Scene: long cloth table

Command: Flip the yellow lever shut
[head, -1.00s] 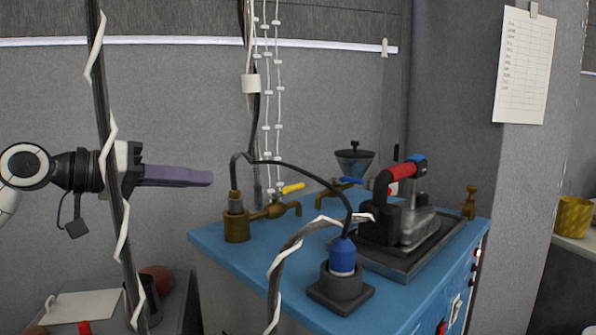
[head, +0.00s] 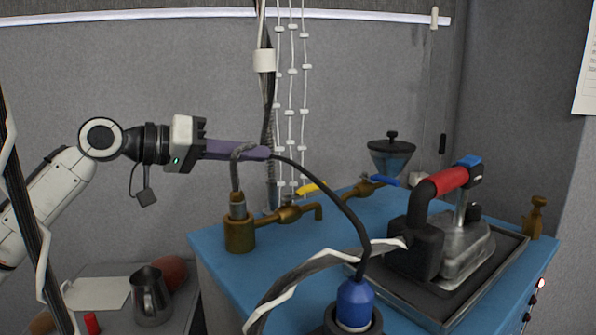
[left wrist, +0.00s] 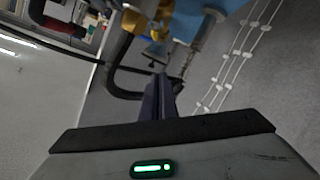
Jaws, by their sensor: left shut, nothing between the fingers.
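The yellow lever (head: 311,188) sits on top of a brass tap (head: 290,213) at the back left of the blue machine in the head view. It slants slightly up to the right. My left gripper (head: 266,153) comes in from the left with its long purple fingers shut and empty. Its tips are up and left of the lever in the picture and look apart from it. My right gripper is not in view.
A dark hose (head: 325,190) arches over the blue top (head: 225,258) near my left fingers. A similar tap with a blue lever (head: 384,181) stands to the right. An iron with a red handle (head: 442,183) rests on a dark tray. Hanging white-clipped cords (head: 292,100) are behind.

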